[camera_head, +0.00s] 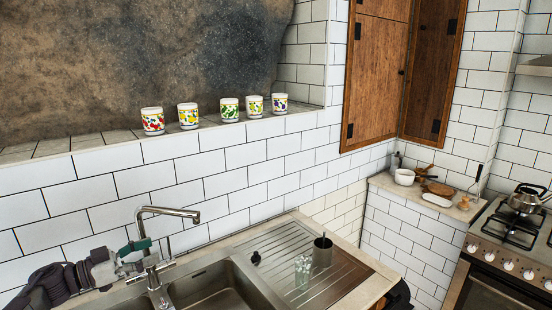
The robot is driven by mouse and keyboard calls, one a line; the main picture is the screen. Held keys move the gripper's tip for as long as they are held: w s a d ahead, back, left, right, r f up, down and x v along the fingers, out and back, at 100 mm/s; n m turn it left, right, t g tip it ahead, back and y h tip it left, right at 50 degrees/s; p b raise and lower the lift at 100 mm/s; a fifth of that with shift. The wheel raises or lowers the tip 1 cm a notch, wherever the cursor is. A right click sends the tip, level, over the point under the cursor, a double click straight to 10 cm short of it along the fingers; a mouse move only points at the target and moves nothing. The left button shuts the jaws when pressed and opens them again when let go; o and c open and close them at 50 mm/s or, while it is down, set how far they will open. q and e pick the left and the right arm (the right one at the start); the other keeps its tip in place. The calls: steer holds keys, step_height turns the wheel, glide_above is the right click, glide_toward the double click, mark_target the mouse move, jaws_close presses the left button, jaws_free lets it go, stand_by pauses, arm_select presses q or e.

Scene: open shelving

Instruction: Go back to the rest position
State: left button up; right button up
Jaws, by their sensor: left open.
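My right gripper is not in view.
The sink (212,286) and its drainboard (325,261) lie at the bottom, with a dark cup (322,252) and a clear glass (302,271) on the drainboard. Several patterned mugs (188,116) line the ledge. A stove (500,262) with a kettle (525,199) is at right.

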arm_select(q)
steer(key=s+d+f+n+t+y, duration=0.5)
steer(key=d+f+n+y, duration=0.3)
steer(key=d+f, duration=0.4)
steer(key=s+f+g+y, duration=0.2)
steer(key=s+f+g, duration=0.15)
steer(key=s, duration=0.85)
steer(key=s+f+g+y, duration=0.25)
steer(key=s+g, duration=0.25)
steer(key=s, duration=0.6)
steer(key=s+f+g+y, duration=0.2)
steer(key=s+f+g, duration=0.2)
steer(key=s, duration=0.8)
step_height(320, 180, down, 40)
steer(key=s+g+b, duration=0.1)
steer(key=s+b, duration=0.1)
steer(key=b, duration=1.1)
steer(key=s+a+f+b, duration=0.2)
steer(key=s+f+b, duration=0.2)
steer(key=s+f, duration=0.3)
steer(key=s+a+f+g+b, duration=0.1)
steer(key=s+f+b, duration=0.4)
steer(key=f, duration=1.1)
steer(key=s, duration=0.3)
steer(key=shift+s+a+f, duration=0.3)
steer(key=shift+a+f, duration=0.05)
steer(key=shift+f, duration=0.05)
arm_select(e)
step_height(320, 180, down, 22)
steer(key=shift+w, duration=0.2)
